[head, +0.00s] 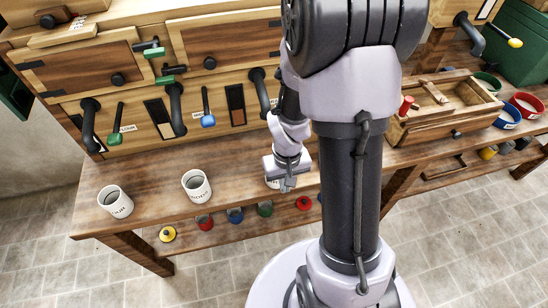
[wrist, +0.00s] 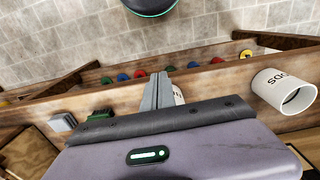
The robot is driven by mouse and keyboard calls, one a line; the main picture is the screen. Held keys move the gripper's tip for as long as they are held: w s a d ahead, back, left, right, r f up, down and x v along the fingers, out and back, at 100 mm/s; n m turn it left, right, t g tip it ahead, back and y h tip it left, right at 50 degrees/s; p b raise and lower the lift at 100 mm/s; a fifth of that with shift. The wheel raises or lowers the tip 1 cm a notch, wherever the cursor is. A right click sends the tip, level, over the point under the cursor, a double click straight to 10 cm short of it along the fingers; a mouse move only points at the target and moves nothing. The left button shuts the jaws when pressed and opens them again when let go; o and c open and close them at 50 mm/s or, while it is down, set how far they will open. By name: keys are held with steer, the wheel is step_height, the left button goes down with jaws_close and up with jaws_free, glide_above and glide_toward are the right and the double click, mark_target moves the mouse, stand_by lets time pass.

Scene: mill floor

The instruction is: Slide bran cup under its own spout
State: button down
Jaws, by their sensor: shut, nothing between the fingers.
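Three white labelled cups stand on the wooden bench (head: 150,185): a left cup (head: 116,203), a middle cup (head: 197,187) and a third cup (head: 270,183), mostly hidden by my gripper (head: 287,186). I cannot read which is the bran cup. Dark spouts hang from the mill front: left (head: 90,122), middle (head: 176,108) and right (head: 261,92). My gripper is shut and empty, beside or over the third cup; contact cannot be told. In the wrist view, part of a white cup (wrist: 179,94) shows behind the fingers (wrist: 158,91). Another cup (wrist: 285,92) is at right.
A green-ended lever (head: 117,126) and a blue-ended lever (head: 207,108) hang near the spouts. A wooden box (head: 440,110) stands right of my arm. Bare bench lies between the left and middle cups.

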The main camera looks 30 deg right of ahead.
step_height(320, 180, down, 8)
steer(key=b, duration=0.3)
steer(key=shift+w+d+r+b, duration=0.1)
steer(key=shift+w+d, duration=0.05)
steer(key=shift+w, duration=0.5)
steer(key=shift+w+d+r+b, duration=0.1)
steer(key=shift+w+d, duration=0.1)
steer(key=shift+w, duration=0.5)
steer(key=shift+w+d+b, duration=0.1)
steer(key=shift+w+d, duration=0.05)
steer(key=shift+w, duration=0.5)
